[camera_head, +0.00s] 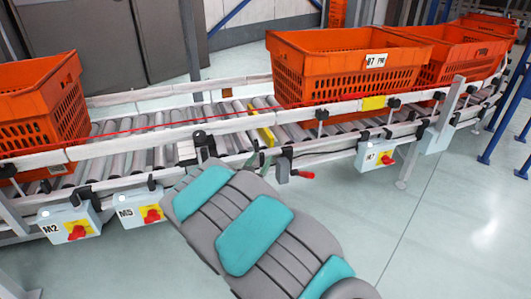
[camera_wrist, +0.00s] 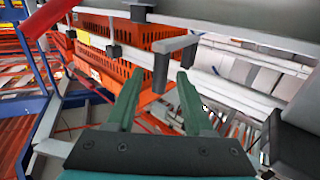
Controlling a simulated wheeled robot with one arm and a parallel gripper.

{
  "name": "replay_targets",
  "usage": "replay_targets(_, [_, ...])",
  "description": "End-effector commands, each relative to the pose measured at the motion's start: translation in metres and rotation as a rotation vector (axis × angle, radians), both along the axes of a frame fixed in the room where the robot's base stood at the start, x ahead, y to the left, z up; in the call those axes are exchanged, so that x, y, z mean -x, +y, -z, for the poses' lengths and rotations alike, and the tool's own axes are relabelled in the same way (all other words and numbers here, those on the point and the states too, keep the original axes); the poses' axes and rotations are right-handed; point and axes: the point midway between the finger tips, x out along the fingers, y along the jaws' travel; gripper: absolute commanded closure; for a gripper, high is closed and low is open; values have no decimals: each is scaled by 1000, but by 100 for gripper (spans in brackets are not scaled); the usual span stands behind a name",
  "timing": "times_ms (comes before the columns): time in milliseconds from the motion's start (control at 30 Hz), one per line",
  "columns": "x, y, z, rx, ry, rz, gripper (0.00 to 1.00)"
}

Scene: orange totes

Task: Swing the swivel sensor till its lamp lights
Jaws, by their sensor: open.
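My gripper (camera_head: 259,161) is at the near rail of the roller conveyor in the head view, partly hidden behind my arm. Its two green fingers are apart and empty in the wrist view (camera_wrist: 160,74). A small dark block (camera_head: 204,142) on the near rail, left of my gripper, may be the swivel sensor; I cannot be sure. A dark bracket with a red-tipped lever (camera_head: 304,174) is just right of my gripper. In the wrist view, a grey bracket with dark blocks (camera_wrist: 160,72) lies beyond the fingertips. I cannot make out a lit lamp.
Orange totes stand on the conveyor at the left (camera_head: 40,105) and right (camera_head: 345,75). Switch boxes with red knobs hang below the near rail, marked M2 (camera_head: 72,222) and M5 (camera_head: 138,210). A blue frame (camera_head: 505,110) stands far right. The floor in front right is clear.

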Motion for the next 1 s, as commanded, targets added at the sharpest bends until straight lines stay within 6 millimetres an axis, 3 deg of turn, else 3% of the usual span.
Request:
replay_targets(300, [-37, -12, -1, -1, -1, 1, 48])
replay_targets(733, [-45, -13, -1, -1, 1, -1, 48])
replay_targets(1000, [-44, -13, 0, -1, 1, -1, 78])
